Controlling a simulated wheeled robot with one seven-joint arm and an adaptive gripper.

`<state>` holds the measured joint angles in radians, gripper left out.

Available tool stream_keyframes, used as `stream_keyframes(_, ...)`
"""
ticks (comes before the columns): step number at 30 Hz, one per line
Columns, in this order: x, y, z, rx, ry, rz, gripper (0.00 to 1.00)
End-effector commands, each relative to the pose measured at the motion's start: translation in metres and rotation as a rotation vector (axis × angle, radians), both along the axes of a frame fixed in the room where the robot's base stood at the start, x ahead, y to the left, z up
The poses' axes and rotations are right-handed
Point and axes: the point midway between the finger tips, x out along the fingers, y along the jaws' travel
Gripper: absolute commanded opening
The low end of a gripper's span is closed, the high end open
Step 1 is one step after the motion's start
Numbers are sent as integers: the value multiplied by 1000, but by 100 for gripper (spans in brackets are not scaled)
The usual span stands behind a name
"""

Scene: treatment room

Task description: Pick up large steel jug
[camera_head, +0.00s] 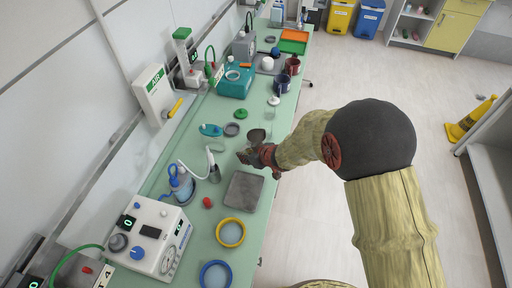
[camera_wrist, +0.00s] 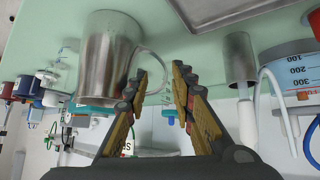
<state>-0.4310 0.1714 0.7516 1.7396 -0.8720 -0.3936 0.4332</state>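The large steel jug (camera_wrist: 105,50) stands on the green bench top and appears upside down in the wrist view, left of my fingers. Its curved handle reaches toward the gap between my fingertips. In the head view the jug (camera_head: 256,134) shows only partly, just beyond my gripper (camera_head: 250,155). In the wrist view my gripper (camera_wrist: 160,72) is open, with one finger on each side of the handle's outer part. I cannot tell whether either finger touches the handle.
A small steel cup (camera_head: 214,173) stands left of my gripper. A grey tray (camera_head: 243,189) lies in front of it. A bottle with tubing (camera_head: 182,186), a red ball-like item (camera_head: 208,202) and a yellow-rimmed dish (camera_head: 230,233) are nearby. Clear floor lies right of the bench.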

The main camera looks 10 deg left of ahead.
Motion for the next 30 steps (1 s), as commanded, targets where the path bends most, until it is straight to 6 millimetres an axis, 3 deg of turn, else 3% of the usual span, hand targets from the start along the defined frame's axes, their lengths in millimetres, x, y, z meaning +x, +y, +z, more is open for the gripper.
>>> stream_keyframes(7,15,19,-26,-1,0,1,25)
stream_keyframes(17,19,22,-28,-1,-2,-2,25)
stream_keyframes(30,19,22,-28,-1,-2,-2,0)
